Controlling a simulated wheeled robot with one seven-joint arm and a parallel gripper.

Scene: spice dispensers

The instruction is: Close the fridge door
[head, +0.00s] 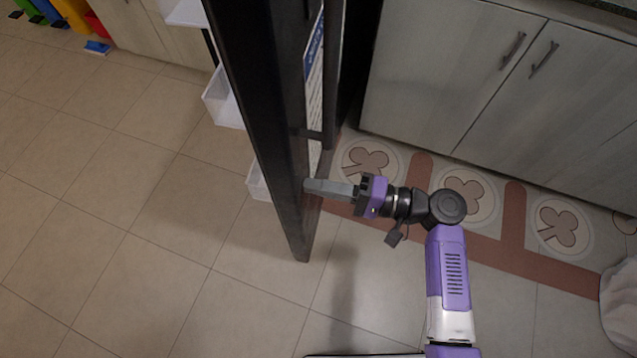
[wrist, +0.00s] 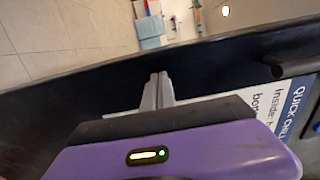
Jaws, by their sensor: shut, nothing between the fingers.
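The dark fridge door (head: 262,110) stands open in the middle of the head view, seen nearly edge-on. White shelf bins (head: 222,100) show on its left, inner side. A dark handle bar (head: 331,75) runs along its right, outer face. My gripper (head: 308,186) is shut and empty, its fingertips at the door's outer face near the lower end; they look to be touching it. In the wrist view the shut fingers (wrist: 158,78) point at the dark door (wrist: 85,95), with the handle (wrist: 290,63) to their right. The fridge body is mostly hidden behind the door.
Grey cabinets (head: 440,80) with dark handles stand at the right. A patterned mat (head: 430,205) lies on the floor before them. Coloured items (head: 60,15) are at the far left. The tiled floor (head: 110,180) left of the door is clear.

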